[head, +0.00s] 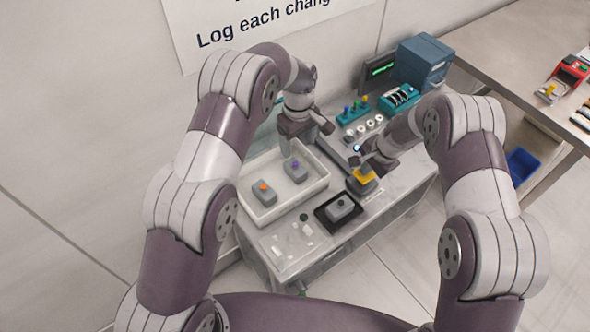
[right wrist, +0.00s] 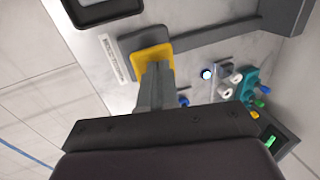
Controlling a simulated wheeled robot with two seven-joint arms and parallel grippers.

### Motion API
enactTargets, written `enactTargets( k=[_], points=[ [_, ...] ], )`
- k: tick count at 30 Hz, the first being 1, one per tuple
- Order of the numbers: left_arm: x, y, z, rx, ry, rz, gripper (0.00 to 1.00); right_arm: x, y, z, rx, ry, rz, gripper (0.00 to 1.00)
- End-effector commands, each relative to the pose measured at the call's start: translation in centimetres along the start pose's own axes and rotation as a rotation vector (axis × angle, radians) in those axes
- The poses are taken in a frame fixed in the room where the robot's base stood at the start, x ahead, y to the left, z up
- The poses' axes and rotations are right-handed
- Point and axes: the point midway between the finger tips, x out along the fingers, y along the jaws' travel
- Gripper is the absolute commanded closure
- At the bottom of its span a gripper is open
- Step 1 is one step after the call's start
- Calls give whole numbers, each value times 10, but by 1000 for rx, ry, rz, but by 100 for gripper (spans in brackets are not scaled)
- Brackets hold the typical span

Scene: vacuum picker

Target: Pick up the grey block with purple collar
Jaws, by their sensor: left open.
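The grey block with purple collar (head: 297,174) stands in the white tray (head: 260,214), toward the tray's right side in the head view. My left gripper (head: 306,132) is open and empty, raised behind the block and apart from it. My right gripper (head: 366,163) is over a yellow-topped piece (head: 363,180) on a grey base. In the right wrist view its narrow grey fingers (right wrist: 154,82) come down onto the yellow piece (right wrist: 151,56). They look close together, but whether they hold something is unclear.
A grey block with orange collar (head: 264,194) shares the white tray. A black tray (head: 325,219) holds a grey block with a dark top (head: 341,207). Teal racks (head: 354,111) and white cylinders (head: 364,128) stand at the back. A wall is close on the left.

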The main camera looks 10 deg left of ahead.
Motion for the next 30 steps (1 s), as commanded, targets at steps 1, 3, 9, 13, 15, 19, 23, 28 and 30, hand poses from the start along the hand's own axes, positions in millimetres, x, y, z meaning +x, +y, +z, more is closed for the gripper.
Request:
enactTargets(
  k=[1,3,9,13,15,19,23,28,30],
  points=[
    [10,-1,0,-13,-2,-3,28,0,0,0,0,1,0,100],
    [26,-1,0,-19,-2,-3,28,0,0,0,0,1,0,100],
    [59,-1,-1,-17,0,0,28,0,0,0,0,1,-1,100],
    [78,-4,-3,-16,-1,-1,28,0,0,0,0,1,-1,100],
    [92,-6,-5,-16,-1,-1,28,0,0,0,0,1,-1,100],
    [111,-6,-6,-16,1,1,28,0,0,0,0,1,-1,100],
    [115,-5,-6,-15,2,3,28,0,0,0,0,1,0,100],
    [115,-5,-6,-15,2,3,41,0,0,0,0,0,0,100],
    [115,-5,-6,-15,2,3,63,0,0,0,0,0,0,100]
  ],
)
